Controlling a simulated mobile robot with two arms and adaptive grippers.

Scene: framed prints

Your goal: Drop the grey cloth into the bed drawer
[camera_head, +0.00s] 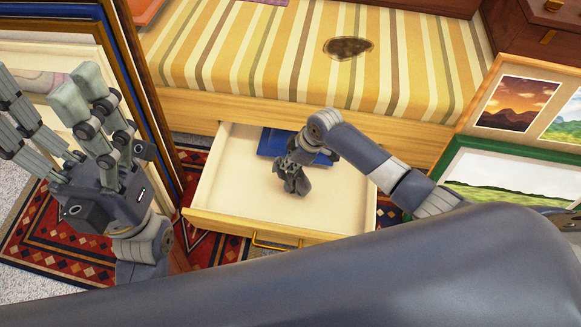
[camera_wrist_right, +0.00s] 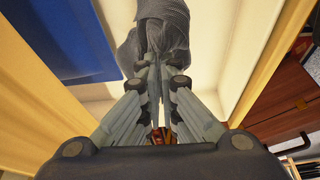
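The grey cloth (camera_wrist_right: 160,25) is bunched at the fingertips of my right gripper (camera_wrist_right: 162,75), which is shut on it in the right wrist view. In the head view my right gripper (camera_head: 293,172) points down over the open bed drawer (camera_head: 225,190), and its own wrist hides much of it. The cloth is hard to tell apart from the gripper there; whether it touches the drawer floor is unclear. My left gripper (camera_head: 55,105) is raised at the left with its fingers spread, open and empty, away from the drawer.
A flat blue item (camera_head: 272,142) lies at the back of the drawer; it also shows in the wrist view (camera_wrist_right: 65,40). The striped bed (camera_head: 260,60) bears a brown patterned piece (camera_head: 348,48). Framed prints stand left and right (camera_head: 515,105). A red rug (camera_head: 70,235) lies below.

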